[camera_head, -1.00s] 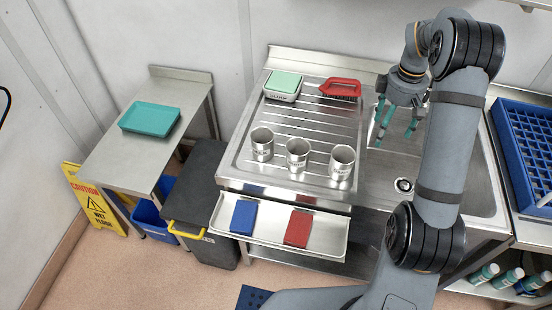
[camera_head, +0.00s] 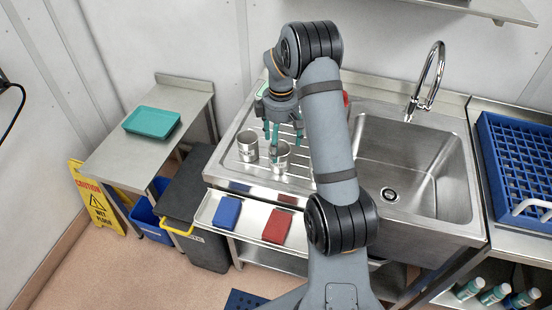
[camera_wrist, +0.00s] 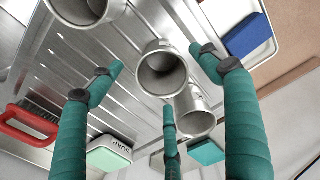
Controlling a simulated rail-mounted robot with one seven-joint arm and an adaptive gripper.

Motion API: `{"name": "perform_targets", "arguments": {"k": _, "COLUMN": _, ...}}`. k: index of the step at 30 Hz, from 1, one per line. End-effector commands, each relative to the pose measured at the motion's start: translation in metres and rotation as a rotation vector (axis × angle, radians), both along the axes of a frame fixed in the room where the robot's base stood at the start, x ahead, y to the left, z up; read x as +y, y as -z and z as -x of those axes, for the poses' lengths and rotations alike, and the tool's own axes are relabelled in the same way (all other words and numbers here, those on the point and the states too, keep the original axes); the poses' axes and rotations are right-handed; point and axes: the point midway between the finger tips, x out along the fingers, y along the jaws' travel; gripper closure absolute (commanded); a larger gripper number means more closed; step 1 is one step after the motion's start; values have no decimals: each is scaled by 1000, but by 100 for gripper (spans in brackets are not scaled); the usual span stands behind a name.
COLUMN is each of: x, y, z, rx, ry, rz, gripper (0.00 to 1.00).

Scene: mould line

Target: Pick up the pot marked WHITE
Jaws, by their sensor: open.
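Three metal pots stood on the drainboard (camera_head: 222,158) in the earlier head view; now two show there, a left pot (camera_head: 248,146) and a middle pot (camera_head: 279,158). The third is hidden behind my arm. Both have dark lettering too small to read, so I cannot tell which is marked WHITE. My gripper (camera_head: 283,138), with teal fingers, is open over the drainboard, close to the middle pot. In the wrist view, one open-mouthed pot (camera_wrist: 162,70) shows between the spread fingers, and another pot (camera_wrist: 195,113) lies beyond it, partly behind a finger. No pot is held.
A shelf tray (camera_head: 204,213) in front holds a blue block (camera_head: 227,211) and a red block (camera_head: 276,227). The red-handled brush (camera_wrist: 28,124) and a green-topped block (camera_wrist: 110,152) stand on the drainboard. A sink (camera_head: 415,165) with a tall tap (camera_head: 428,80) is at right.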

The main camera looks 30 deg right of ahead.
Motion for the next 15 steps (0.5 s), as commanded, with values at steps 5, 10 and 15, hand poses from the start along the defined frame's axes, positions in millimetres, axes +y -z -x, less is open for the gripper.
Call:
{"name": "perform_targets", "arguments": {"k": 5, "x": 2, "y": 13, "z": 2, "rx": 5, "ry": 1, "rz": -2, "gripper": 22}}
{"name": "perform_targets", "arguments": {"k": 10, "x": 3, "y": 40, "z": 3, "rx": 5, "ry": 1, "rz": -2, "gripper": 22}}
{"name": "perform_targets", "arguments": {"k": 15, "x": 2, "y": 55, "z": 1, "rx": 1, "ry": 1, "rz": -1, "gripper": 22}}
